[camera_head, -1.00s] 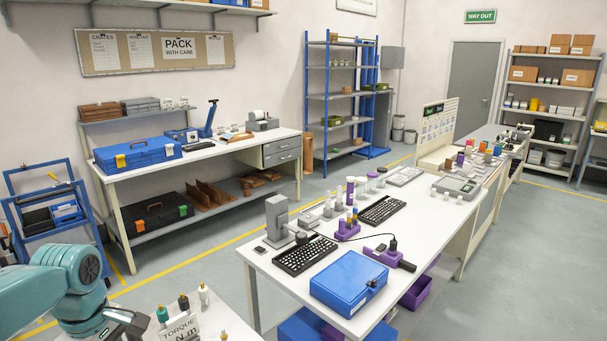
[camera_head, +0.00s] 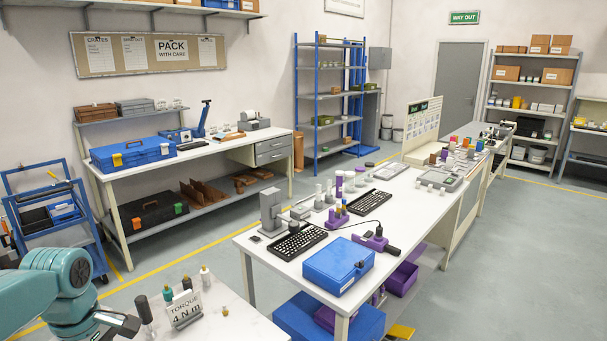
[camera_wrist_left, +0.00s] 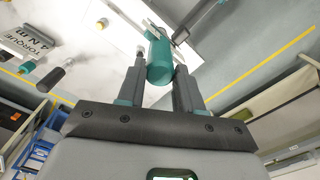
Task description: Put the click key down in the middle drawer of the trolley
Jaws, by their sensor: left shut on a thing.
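My left gripper (camera_wrist_left: 160,72) is shut on the click key (camera_wrist_left: 159,58), a tool with a teal cylindrical handle, seen in the left wrist view. In the head view the left gripper (camera_head: 122,325) is at the bottom left, beside the white table with the torque sign; the key cannot be made out there. A blue trolley (camera_head: 100,237) stands at the far left, past my left arm, with dark and blue boxes on its shelf. I cannot make out its middle drawer. My right gripper is not in view.
The torque sign (camera_head: 185,309) and several small bottle-like tools stand on the near white table (camera_head: 240,325). A workbench with a blue toolbox (camera_head: 132,154) is behind. The main bench with keyboards (camera_head: 292,245) is to the right. Grey floor lies between the tables.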

